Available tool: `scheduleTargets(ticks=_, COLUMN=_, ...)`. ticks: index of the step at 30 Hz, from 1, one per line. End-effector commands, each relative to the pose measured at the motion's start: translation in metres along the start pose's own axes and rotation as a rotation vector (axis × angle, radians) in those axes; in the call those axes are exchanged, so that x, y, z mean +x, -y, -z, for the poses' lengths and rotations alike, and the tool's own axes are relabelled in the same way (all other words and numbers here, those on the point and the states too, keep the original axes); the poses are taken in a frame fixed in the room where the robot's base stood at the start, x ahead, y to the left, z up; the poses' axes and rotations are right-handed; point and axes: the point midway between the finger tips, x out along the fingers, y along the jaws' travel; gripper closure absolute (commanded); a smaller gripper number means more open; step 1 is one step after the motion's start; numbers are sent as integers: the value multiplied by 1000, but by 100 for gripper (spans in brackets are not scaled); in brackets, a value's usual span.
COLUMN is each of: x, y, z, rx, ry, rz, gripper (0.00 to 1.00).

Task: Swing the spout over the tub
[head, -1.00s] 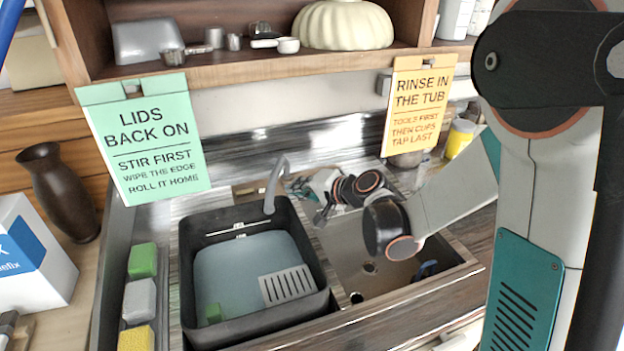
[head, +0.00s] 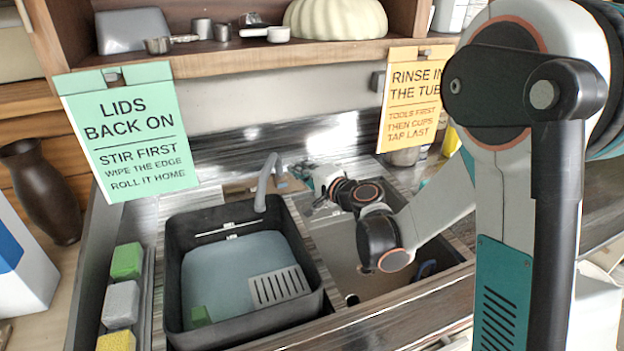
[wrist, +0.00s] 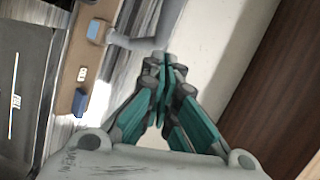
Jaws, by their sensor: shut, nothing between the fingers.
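The grey spout (head: 268,178) rises behind the black tub (head: 172,285). Its tip hangs by the tub's back right corner, at or just inside the rim. The tub holds pale blue water. My gripper (head: 301,172) is small in the head view, at the end of my arm, just right of the spout. In the wrist view my gripper (wrist: 159,60) has its teal fingers together and empty. A grey bar that looks like the spout (wrist: 128,40) lies just beyond the fingertips; I cannot tell whether they touch it.
Sponges (head: 121,303) line the left. Green (head: 130,135) and orange (head: 412,98) signs hang from the shelf (head: 240,60).

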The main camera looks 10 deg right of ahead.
Motion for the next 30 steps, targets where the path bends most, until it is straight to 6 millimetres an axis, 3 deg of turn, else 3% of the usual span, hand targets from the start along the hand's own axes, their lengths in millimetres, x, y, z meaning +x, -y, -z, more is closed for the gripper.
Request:
scheduleTargets(ticks=3, x=16, y=-2, z=-13, rx=-1, ry=3, rz=1, gripper=100)
scheduleTargets(ticks=9, x=29, y=-1, z=-26, rx=-1, ry=1, rz=0, gripper=100)
scheduleTargets(ticks=23, x=32, y=0, z=-29, rx=0, ry=1, rz=0, gripper=100)
scheduleTargets(ticks=30, x=41, y=4, z=-46, rx=-1, ry=2, rz=0, gripper=100)
